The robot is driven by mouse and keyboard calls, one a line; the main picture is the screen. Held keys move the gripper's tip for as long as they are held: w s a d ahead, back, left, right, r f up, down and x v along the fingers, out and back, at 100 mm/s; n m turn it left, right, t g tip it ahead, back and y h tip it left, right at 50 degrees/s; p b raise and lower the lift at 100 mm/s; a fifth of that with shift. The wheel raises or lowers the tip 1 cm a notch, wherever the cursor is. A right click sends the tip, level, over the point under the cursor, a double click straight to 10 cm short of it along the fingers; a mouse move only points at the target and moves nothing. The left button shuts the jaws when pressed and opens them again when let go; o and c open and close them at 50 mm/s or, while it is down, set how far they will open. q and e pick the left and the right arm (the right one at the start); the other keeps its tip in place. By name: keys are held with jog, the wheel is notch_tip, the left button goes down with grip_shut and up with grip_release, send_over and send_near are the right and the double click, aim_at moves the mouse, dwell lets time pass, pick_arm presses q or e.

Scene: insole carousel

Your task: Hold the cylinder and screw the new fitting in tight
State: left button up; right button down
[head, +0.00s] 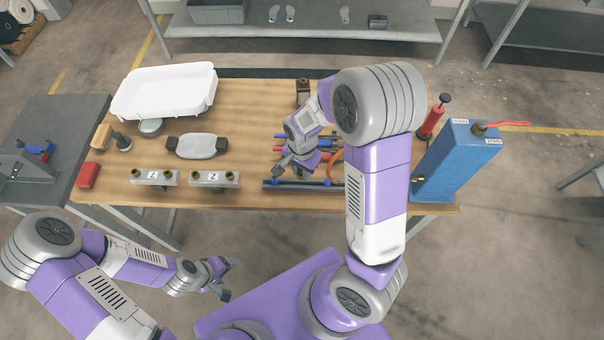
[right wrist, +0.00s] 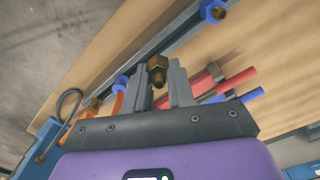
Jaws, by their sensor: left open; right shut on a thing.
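A long dark bar that looks like the cylinder (head: 302,186) lies along the table's front edge, with blue fittings on it. My right gripper (head: 279,170) is over the bar, shut on a brass fitting (right wrist: 157,68). I cannot tell whether that fitting touches the bar. My left gripper (head: 229,279) is open and empty, in front of the table and away from the bar.
Blocks marked 1 (head: 155,178) and 2 (head: 214,179), both with brass pieces, stand at the front. A white tray (head: 165,92), grey oval pad (head: 198,146) and red block (head: 88,175) lie left. A blue tank (head: 455,160) and red pump (head: 432,120) stand right.

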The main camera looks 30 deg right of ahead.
notch_tip(320, 180, up, 6)
jog(key=shift+f+p, duration=0.1)
jog(key=shift+p, duration=0.4)
